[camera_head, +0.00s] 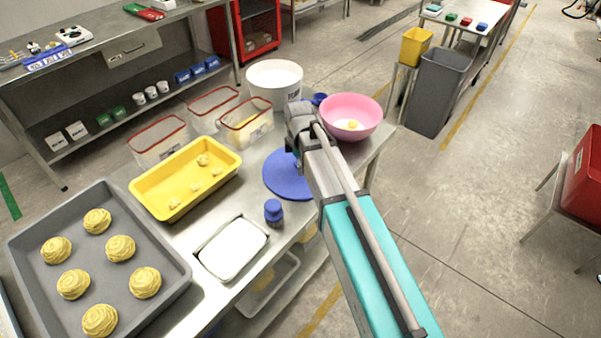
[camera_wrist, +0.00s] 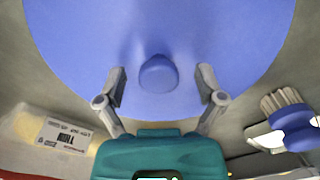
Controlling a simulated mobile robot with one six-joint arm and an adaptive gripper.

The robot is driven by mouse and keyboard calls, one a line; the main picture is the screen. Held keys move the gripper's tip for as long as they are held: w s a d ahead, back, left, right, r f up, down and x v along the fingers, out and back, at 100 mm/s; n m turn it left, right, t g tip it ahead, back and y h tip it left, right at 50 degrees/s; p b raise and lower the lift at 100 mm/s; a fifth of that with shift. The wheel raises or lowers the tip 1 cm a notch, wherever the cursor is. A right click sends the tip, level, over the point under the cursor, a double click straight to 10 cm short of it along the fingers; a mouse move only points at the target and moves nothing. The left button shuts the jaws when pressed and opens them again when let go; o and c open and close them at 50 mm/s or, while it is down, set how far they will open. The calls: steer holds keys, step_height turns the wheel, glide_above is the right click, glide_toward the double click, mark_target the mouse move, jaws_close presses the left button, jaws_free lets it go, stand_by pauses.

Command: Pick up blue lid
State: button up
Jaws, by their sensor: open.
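The blue lid (camera_head: 285,180) is a flat round disc lying on the steel table, partly hidden by my arm in the head view. In the wrist view the lid (camera_wrist: 80,50) fills most of the upper picture, with a round blue knob (camera_wrist: 158,74) at its middle. My gripper (camera_wrist: 162,72) is open, its two fingers apart on either side of the knob, with visible gaps to it. In the head view my gripper is mostly hidden behind my wrist above the lid.
A pink bowl (camera_head: 367,110) and a white bucket (camera_head: 274,75) stand behind the lid. A yellow tray (camera_head: 150,180), a small steel tray (camera_head: 204,262) and a blue-capped jar (camera_head: 273,214) are to the left and front. A brush (camera_wrist: 292,122) is at right in the wrist view.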

stand_by(0.6)
jaws_close()
steer(key=shift+r, duration=0.2)
stand_by(0.3)
step_height(320, 180, up, 3)
steer(key=p, duration=0.3)
steer(key=shift+f, duration=0.1)
steer(key=s+d+r+p, duration=0.2)
steer(key=s+r+p, duration=0.7)
steer(key=s, duration=0.4)
steer(key=shift+s+d+r+p, duration=0.35)
steer(key=shift+d+r+p, duration=0.05)
steer(key=shift+p, duration=0.15)
stand_by(0.4)
